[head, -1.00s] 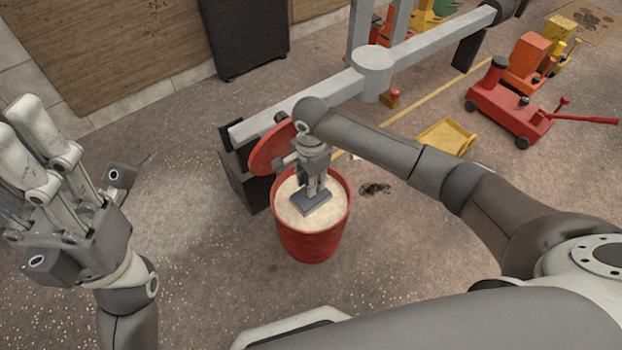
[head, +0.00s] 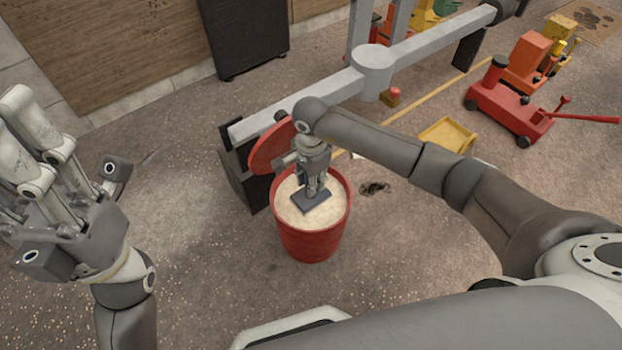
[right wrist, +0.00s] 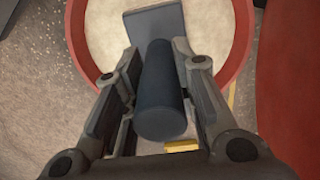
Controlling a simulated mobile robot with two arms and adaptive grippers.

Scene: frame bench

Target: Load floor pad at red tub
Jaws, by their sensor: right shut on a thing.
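The red tub (head: 312,240) stands on the floor in the head view, filled with pale grainy material (head: 328,212). My right gripper (head: 316,188) points down over it, shut on the round handle of the dark pad (head: 311,201). The pad's flat plate is at the surface of the material; I cannot tell whether it touches. In the right wrist view the dark handle (right wrist: 162,95) sits between both fingers, with the plate (right wrist: 155,22) beyond, inside the tub's rim (right wrist: 240,45). My left gripper (head: 65,150) is open and empty at the left, away from the tub.
A red disc (head: 268,150) and a grey beam (head: 300,100) with black feet stand just behind the tub. A yellow tray (head: 448,135) and a red floor jack (head: 508,100) are at the right. A dark stain (head: 374,188) marks the floor. Floor left of the tub is clear.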

